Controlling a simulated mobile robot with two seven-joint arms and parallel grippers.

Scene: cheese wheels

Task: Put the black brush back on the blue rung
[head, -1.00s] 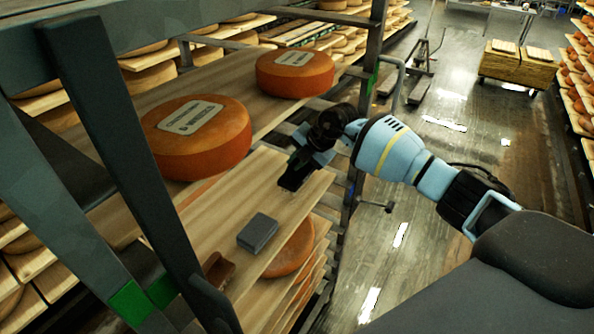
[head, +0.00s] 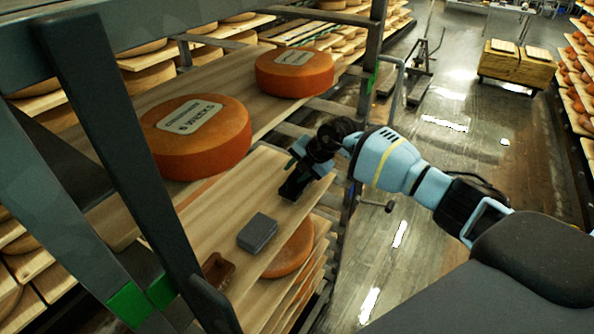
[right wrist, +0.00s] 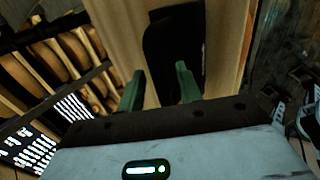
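A black object, likely the brush (head: 291,188), is on the wooden board near its right end, by my right gripper. In the right wrist view the dark shape (right wrist: 174,45) lies against pale wood beyond the fingers. My right gripper (right wrist: 160,88) has its two green fingers apart. The right finger overlaps the dark shape and the left finger is beside it; I see no clamp on it. In the head view the gripper (head: 301,165) is partly hidden by its own wrist. I cannot make out a blue rung. My left gripper is not in view.
A grey block (head: 257,232) and a brown piece (head: 218,270) sit on the same board (head: 225,225). Orange cheese wheels (head: 196,145) (head: 294,80) rest on the board behind. Dark rack posts (head: 120,150) stand at the left front. Open floor (head: 425,250) lies right.

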